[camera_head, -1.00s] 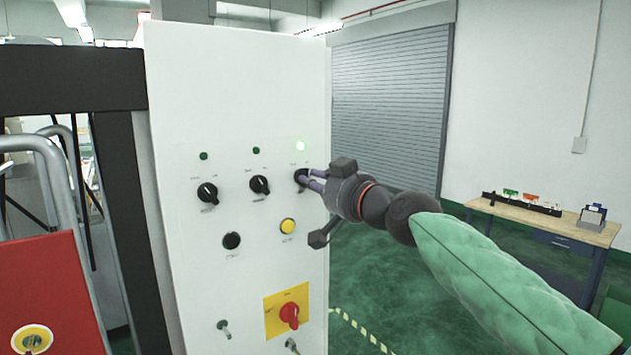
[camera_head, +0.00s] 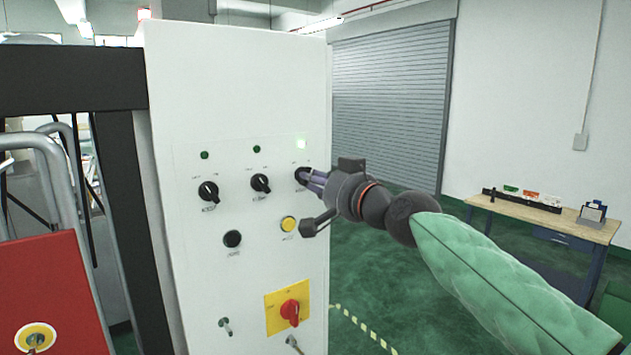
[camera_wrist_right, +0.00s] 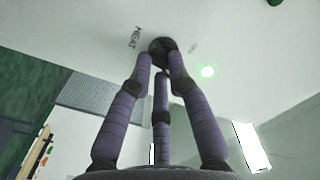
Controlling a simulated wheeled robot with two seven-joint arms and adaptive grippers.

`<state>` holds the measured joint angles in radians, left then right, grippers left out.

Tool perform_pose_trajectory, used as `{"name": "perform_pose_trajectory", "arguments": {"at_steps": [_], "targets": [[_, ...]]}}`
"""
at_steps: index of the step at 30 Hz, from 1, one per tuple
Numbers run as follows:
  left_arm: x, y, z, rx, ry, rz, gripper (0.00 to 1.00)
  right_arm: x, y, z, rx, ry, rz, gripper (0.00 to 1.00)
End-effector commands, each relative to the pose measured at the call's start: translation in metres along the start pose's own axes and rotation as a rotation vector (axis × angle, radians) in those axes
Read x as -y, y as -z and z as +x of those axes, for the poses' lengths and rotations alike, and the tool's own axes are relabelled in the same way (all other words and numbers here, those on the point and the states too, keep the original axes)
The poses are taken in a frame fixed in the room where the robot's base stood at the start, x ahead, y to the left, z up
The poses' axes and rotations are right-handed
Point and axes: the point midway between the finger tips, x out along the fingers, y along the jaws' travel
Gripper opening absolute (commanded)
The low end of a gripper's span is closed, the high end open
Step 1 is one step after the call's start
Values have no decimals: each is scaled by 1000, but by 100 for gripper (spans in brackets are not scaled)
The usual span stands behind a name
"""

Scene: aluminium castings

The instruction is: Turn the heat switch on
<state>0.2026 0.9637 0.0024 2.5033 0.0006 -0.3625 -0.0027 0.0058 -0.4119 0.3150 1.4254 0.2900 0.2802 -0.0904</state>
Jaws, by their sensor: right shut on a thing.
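The heat switch is a round black knob (camera_head: 299,174) at the right end of a row of 3 on the white cabinet panel. In the right wrist view the knob (camera_wrist_right: 160,46) sits beside a "HEAT" label (camera_wrist_right: 136,37). My right gripper (camera_head: 307,177) has its purple fingers closed around the knob, partly hiding it. The fingertips (camera_wrist_right: 161,62) meet at the knob in the wrist view. My left gripper is not in view.
Two other black knobs (camera_head: 208,191) (camera_head: 260,183) sit left, under dark lamps. Below are a black button (camera_head: 232,239), a yellow button (camera_head: 288,224) and a red rotary switch (camera_head: 290,312) on a yellow plate. A workbench (camera_head: 545,222) stands far right, with open green floor before it.

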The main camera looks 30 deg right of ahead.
Motion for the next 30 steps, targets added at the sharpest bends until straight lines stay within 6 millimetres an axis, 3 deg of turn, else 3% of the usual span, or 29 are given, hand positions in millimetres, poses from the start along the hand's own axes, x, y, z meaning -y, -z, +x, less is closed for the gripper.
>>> {"name": "perform_pose_trajectory", "arguments": {"at_steps": [3,4,6,20,30], "targets": [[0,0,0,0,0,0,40,0,0,0,1,0,0,0],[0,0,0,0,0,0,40,0,0,0,1,0,0,21],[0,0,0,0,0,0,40,0,0,0,1,0,0,41],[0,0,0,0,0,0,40,0,1,-7,-1,0,-1,42],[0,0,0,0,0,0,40,0,0,-65,-2,-1,-1,42]]}}
